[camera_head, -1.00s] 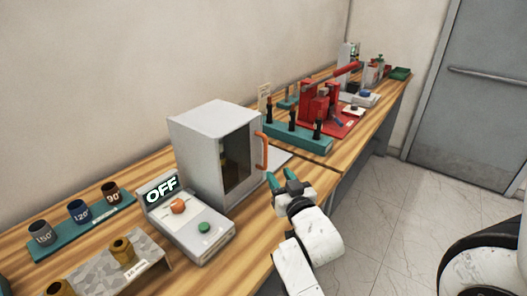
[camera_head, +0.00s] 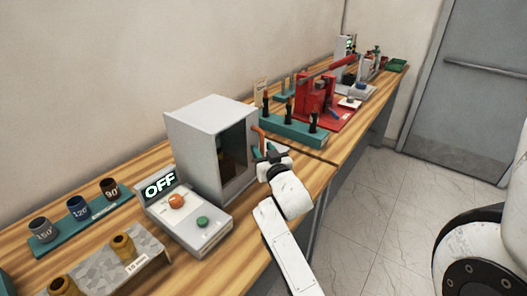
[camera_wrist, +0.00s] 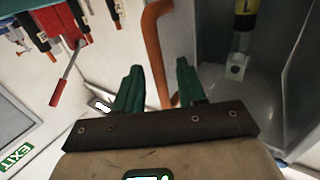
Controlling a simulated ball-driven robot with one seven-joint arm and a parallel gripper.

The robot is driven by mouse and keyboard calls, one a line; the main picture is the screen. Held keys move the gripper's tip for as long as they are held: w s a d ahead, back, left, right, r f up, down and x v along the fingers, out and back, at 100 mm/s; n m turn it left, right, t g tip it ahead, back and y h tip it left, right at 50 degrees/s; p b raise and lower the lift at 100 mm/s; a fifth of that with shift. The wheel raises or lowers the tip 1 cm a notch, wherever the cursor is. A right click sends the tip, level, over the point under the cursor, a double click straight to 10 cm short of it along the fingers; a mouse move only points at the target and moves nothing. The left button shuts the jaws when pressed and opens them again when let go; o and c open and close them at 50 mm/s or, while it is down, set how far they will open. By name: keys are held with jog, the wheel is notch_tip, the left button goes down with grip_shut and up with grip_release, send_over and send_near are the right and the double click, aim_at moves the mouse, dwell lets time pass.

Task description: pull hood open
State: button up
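The hood is a light grey box (camera_head: 213,111) with a dark glazed front door (camera_head: 238,158), standing on the wooden bench. The door looks shut. Its orange handle (camera_head: 258,138) runs along the door's right edge, partly hidden by my gripper. My gripper (camera_head: 264,152) is beside the handle in the head view. In the wrist view, the green fingers of my gripper (camera_wrist: 160,72) are spread, and the orange handle (camera_wrist: 154,45) shows in the gap between them, with space visible on both sides. I cannot tell how deep the handle sits between the fingers.
A control box (camera_head: 190,222) with an "OFF" display stands left of the hood. A teal rack (camera_head: 292,128) and a red press (camera_head: 318,95) stand beyond it on the bench (camera_head: 308,172). Clear floor (camera_head: 372,215) lies to the right.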

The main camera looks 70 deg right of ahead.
jog(key=shift+c, duration=0.2)
grip_shut()
dwell(0.3)
